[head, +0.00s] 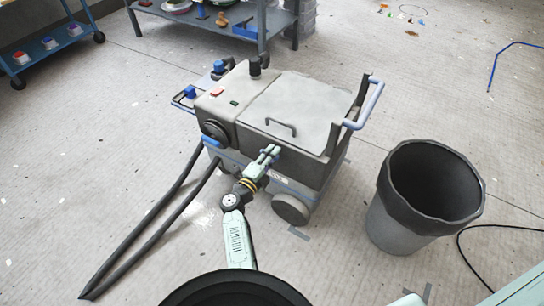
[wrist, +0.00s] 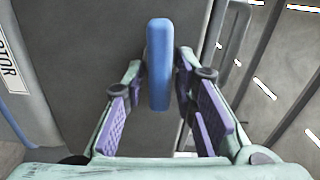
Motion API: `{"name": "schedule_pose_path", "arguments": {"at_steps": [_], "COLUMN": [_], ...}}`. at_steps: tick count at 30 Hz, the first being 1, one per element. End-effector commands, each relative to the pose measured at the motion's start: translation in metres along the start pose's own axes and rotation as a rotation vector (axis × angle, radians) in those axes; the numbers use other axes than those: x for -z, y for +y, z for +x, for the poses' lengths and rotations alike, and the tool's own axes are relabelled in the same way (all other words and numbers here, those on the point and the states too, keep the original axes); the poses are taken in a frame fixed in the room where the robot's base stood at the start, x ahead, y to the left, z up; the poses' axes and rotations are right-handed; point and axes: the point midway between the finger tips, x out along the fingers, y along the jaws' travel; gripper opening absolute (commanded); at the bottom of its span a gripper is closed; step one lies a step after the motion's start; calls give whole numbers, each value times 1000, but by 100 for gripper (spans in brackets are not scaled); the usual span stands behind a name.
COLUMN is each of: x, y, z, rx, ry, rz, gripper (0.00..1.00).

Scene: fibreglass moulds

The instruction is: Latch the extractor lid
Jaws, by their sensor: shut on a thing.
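The extractor (head: 235,110) is a grey wheeled box. Its pale lid (head: 300,100) lies down flat on top, with a dark bar handle (head: 281,126). My gripper (head: 270,152) is at the upper front side of the box, just below the lid's front edge. In the wrist view its purple-padded fingers stand on either side of a blue latch lever (wrist: 158,65), and my gripper (wrist: 158,82) is shut on it. In the head view my fingers hide this lever. Another blue latch (head: 211,142) shows further left on the front, apart from my gripper.
Two dark hoses (head: 150,235) run from the box to the lower left. A dark-lined bin (head: 425,195) stands close on the right. A shelf (head: 225,25) and a blue cart (head: 50,45) are behind.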

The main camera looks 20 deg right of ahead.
Motion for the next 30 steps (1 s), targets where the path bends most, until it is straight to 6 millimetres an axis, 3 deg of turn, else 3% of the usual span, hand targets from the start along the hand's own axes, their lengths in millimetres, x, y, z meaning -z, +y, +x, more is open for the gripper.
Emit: {"name": "schedule_pose_path", "arguments": {"at_steps": [23, 24, 30], "x": [-1, -1, -1], "y": [3, 3, 2], "z": [-1, -1, -1], "rx": [-3, -3, -2], "ry": [-2, -3, -2], "rz": [107, 107, 107], "gripper": [0, 26, 35]}}
